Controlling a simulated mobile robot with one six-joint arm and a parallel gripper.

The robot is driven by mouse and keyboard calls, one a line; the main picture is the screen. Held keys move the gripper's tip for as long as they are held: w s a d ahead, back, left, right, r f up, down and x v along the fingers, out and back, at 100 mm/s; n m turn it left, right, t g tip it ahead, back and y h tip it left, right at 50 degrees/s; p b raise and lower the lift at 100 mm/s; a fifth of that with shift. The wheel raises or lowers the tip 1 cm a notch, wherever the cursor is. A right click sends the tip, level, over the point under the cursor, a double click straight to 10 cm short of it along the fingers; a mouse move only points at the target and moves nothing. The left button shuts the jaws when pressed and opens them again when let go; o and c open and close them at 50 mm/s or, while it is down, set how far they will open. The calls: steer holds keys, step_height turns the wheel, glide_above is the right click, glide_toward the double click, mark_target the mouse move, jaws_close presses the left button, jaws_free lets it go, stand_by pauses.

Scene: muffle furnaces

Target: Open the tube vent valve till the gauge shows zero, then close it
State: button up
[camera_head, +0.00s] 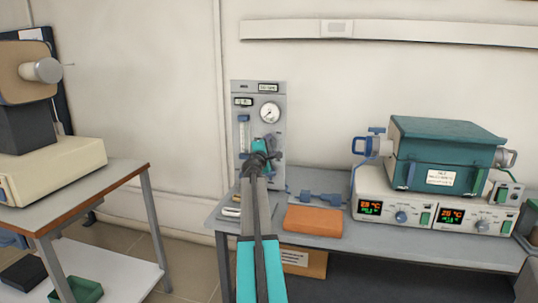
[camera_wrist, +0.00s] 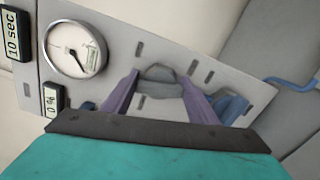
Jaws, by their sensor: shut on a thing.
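A grey gas panel (camera_head: 243,95) stands upright at the back of the bench against the wall. Its round white gauge (camera_head: 269,112) is at the upper right; it also shows large in the wrist view (camera_wrist: 76,49), with a dark needle pointing low, its reading too small to tell. My gripper (camera_head: 259,152) reaches the panel below the gauge and hides that part in the head view. In the wrist view its two purple fingers (camera_wrist: 161,80) are shut on a grey knob (camera_wrist: 160,72) on the panel. I cannot tell how far the knob is turned.
A flowmeter tube (camera_head: 244,133) is left of the gauge. An orange block (camera_head: 313,221) and blue fittings (camera_head: 320,198) lie on the bench. A green tube furnace (camera_head: 440,140) on a two-display controller (camera_head: 435,213) stands right. Another table (camera_head: 80,188) stands left, with floor between.

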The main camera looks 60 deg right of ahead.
steer(key=shift+s+d+r+m+b, duration=0.1)
steer(key=shift+s+d+m+b, duration=0.1)
steer(key=shift+m+b, duration=0.7)
steer(key=shift+r+m+b, duration=0.1)
steer(key=shift+m+b, duration=0.2)
steer(key=shift+b, duration=0.1)
steer(key=shift+r, duration=0.1)
steer(key=o, duration=1)
steer(key=shift+d+f, duration=0.1)
steer(key=shift+f, duration=0.1)
steer(key=shift+o, duration=0.2)
steer(key=shift+w, duration=0.1)
steer(key=shift+a+f, duration=0.1)
steer(key=shift+a, duration=0.15)
steer(key=shift+s+a, duration=0.2)
steer(key=shift+a, duration=0.45)
steer(key=v, duration=1.2)
